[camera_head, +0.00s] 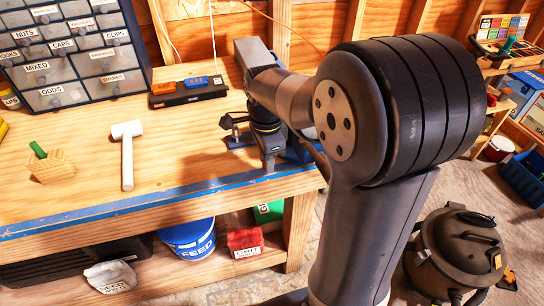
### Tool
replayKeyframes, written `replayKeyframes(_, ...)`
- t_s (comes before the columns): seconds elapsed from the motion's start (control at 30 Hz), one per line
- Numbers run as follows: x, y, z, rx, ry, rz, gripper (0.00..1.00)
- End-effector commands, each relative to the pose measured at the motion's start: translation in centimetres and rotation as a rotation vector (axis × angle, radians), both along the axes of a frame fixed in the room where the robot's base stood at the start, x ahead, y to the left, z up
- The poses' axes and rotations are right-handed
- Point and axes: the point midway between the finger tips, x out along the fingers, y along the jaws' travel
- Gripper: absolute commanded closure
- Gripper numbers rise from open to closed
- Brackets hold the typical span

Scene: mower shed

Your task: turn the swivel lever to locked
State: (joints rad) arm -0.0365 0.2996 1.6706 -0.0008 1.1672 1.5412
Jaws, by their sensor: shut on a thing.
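A blue vise-like fixture (240,140) is at the front right of the wooden bench, mostly hidden behind my arm and gripper. A dark metal part with a small knob shows at its left side. My gripper (269,164) points down at the bench's front edge, right against this fixture. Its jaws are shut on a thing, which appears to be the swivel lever. The lever itself is hidden by the jaws, so its angle and any locked mark cannot be read.
A white mallet (127,155), a wooden block with a green handle (50,165) and a black tray (187,91) lie on the bench (90,190). A drawer cabinet (75,50) stands behind. A blue bucket (188,239) is below; a shop vacuum (455,255) stands right.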

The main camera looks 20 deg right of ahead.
Motion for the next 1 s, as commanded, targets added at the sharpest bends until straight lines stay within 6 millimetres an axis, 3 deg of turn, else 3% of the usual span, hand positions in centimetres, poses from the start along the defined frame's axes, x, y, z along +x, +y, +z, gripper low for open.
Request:
replayKeyframes(0.6, 2.8, 2.0, -0.6, -0.002, 0.016, -0.573, 1.0)
replayKeyframes(1.0, 4.3, 2.2, -0.7, -0.001, 0.015, -0.809, 1.0)
